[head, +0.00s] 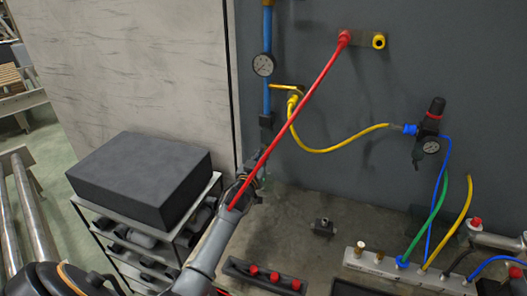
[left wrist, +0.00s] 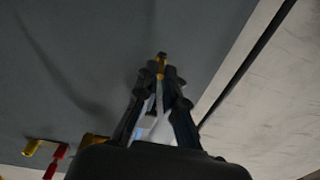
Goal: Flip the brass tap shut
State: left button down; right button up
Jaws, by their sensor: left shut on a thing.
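My left gripper (head: 262,155) reaches up to the lower part of the blue pipe (head: 267,40) on the dark wall panel. In the left wrist view its fingers (left wrist: 161,75) close together on a small brass-coloured piece (left wrist: 162,59), apparently part of the brass tap. The fingers hide most of it, so I cannot tell the lever's angle. A pale object shows between the fingers. In the head view, a yellow fitting (head: 290,90) branches off the pipe higher up, above the gripper. My right gripper is not in view.
A red line (head: 300,98) runs from a wall port down across my left arm. A yellow hose (head: 330,150) leads to a regulator (head: 430,130). A gauge (head: 263,65) sits on the pipe. A black box (head: 140,175) tops a rack at left.

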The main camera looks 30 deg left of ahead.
pick_arm(q)
jog(key=shift+a+r+m+h, duration=0.1)
jog(key=shift+a+m+h, duration=0.2)
jog(key=shift+h, duration=0.2)
jog(key=shift+d, duration=0.1)
jog(key=c, duration=1.5)
grip_release()
jog(key=shift+o, duration=0.2)
jog(key=v, duration=1.2)
